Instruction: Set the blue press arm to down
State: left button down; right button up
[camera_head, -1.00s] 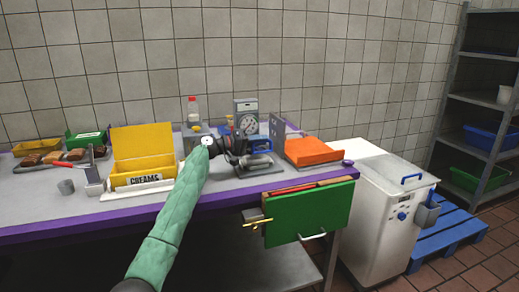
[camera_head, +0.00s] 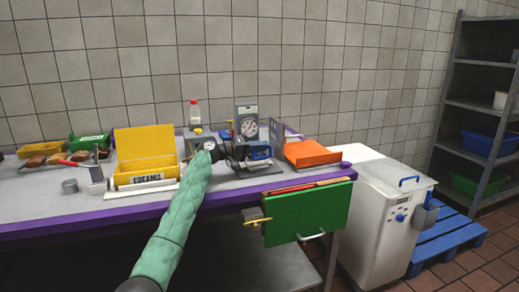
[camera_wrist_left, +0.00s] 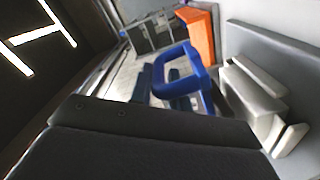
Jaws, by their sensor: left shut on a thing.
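The blue press arm (camera_head: 260,153) is a loop-shaped handle on the small grey press at the middle of the bench. It sits low, close over the metal press base (camera_head: 262,168). My left gripper (camera_head: 246,154) reaches in from the left and is shut on the blue press arm. The gripper's dark body hides part of the press. In the left wrist view the blue handle (camera_wrist_left: 187,80) stands just beyond my dark gripper housing, and the fingertip contact is hard to see. My right gripper is not in view.
A dial scale (camera_head: 246,122) stands right behind the press. An orange tray (camera_head: 311,153) lies to its right and a yellow creams box (camera_head: 146,160) to its left. A white machine (camera_head: 385,212) stands at right.

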pick_arm(q)
jog(key=c, duration=1.8)
grip_release()
jog(key=shift+s+d+r, duration=0.2)
jog(key=shift+d, duration=0.1)
jog(key=o, duration=0.3)
jog(key=shift+s+r, duration=0.15)
jog(key=shift+o, duration=0.2)
jog(key=shift+s+r, duration=0.1)
jog(key=shift+a, duration=0.1)
jog(key=shift+a+f, duration=0.2)
jog(key=shift+a, duration=0.05)
jog(key=v, duration=0.7)
jog(key=shift+a+b, duration=0.15)
jog(key=shift+b, duration=0.15)
